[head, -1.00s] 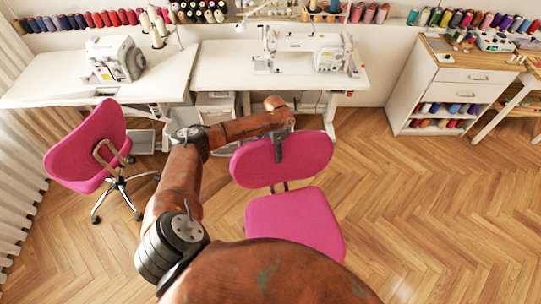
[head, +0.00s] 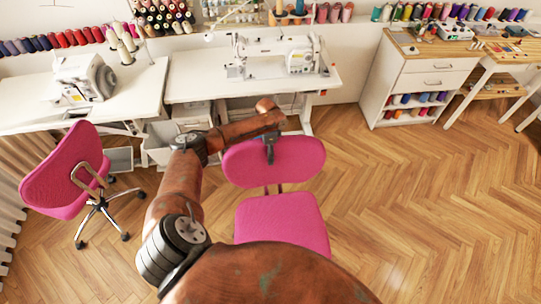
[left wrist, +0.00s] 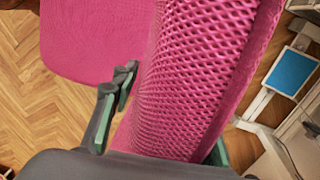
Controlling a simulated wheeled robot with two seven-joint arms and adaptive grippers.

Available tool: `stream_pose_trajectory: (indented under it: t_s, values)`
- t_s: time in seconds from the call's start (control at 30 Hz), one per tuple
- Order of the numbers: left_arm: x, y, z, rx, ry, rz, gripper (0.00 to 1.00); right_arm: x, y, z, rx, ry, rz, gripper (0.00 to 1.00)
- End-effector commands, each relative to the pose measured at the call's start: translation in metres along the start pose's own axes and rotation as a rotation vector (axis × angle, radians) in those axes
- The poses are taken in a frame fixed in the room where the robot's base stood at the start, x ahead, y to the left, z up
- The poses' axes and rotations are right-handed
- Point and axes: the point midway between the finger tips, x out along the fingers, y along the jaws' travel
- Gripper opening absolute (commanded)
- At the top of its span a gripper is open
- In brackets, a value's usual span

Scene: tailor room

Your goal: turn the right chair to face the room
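The right chair is pink, with its mesh backrest (head: 290,160) on the side toward the sewing table and its seat (head: 283,222) on the side toward me. Its base is hidden behind my arm. My left gripper (head: 269,150) is at the top edge of this backrest. In the left wrist view the backrest (left wrist: 195,85) stands between the two fingers (left wrist: 165,125), one on each side, and the grip looks closed on it. The seat (left wrist: 95,40) shows at the upper left there. My right gripper is out of view.
A second pink chair (head: 65,170) stands at the left. Behind are a white sewing table (head: 200,85) with a machine, a left table (head: 25,115) with a serger, and a drawer cabinet (head: 425,80). The wooden floor (head: 430,200) at the right is clear.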

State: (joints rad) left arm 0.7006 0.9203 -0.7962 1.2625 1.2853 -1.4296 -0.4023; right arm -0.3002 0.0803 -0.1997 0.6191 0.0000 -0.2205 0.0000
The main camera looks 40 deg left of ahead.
Motion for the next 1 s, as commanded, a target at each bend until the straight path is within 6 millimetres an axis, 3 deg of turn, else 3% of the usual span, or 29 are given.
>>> stream_pose_trajectory:
  t_s: [0.23,0.57,0.73,1.0]
  values:
    - [0.001,0.001,-0.001,0.003,-0.001,-0.001,0.57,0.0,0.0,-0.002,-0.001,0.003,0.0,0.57]
    - [-0.004,-0.001,-0.002,0.003,-0.001,-0.004,0.57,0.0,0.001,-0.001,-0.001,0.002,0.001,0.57]
    - [-0.028,-0.001,-0.001,0.004,0.0,-0.005,0.57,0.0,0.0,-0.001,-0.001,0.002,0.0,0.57]
    - [-0.084,0.0,-0.002,0.003,0.0,-0.004,0.57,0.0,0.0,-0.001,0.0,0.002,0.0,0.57]
